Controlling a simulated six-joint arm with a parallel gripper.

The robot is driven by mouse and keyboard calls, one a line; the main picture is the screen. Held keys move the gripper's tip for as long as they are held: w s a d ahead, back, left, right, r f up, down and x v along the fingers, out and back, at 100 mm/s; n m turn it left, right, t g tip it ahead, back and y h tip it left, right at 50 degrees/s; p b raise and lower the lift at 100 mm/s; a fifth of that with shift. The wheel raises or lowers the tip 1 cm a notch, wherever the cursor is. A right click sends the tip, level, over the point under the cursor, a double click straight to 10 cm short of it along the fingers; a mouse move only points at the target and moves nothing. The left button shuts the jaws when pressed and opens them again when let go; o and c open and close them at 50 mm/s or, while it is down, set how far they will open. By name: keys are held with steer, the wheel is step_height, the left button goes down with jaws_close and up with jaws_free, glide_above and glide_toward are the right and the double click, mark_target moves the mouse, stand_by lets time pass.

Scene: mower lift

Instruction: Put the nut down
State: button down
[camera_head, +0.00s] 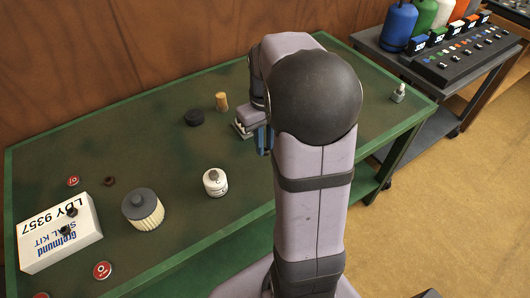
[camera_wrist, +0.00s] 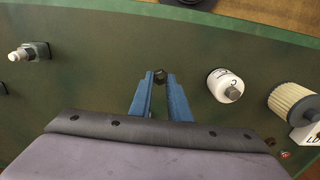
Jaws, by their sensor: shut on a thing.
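The nut (camera_wrist: 159,76) is small, dark and six-sided. It shows in the wrist view between the tips of the two blue fingers of my gripper (camera_wrist: 158,80), which is shut on it. The green workbench (camera_wrist: 95,62) lies beneath; I cannot tell whether the nut touches its top. In the head view my gripper (camera_head: 265,141) is partly behind my own arm, over the bench's right half, and the nut is hidden there.
A small pale fitting (camera_head: 398,93) stands far right. Bench around my fingertips is clear.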

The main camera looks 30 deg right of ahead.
steer(key=shift+r, duration=0.55)
steer(key=w+a+m+p, duration=0.1)
steer(key=w+m+p, duration=0.1)
steer(key=w+m, duration=0.25)
steer(key=w+a+n+p, duration=0.2)
steer(key=a+n+p, duration=0.2)
steer(key=a, duration=1)
steer(key=shift+f+n+p, duration=0.25)
steer(key=shift+n+p, duration=0.1)
steer(key=shift+p, duration=0.1)
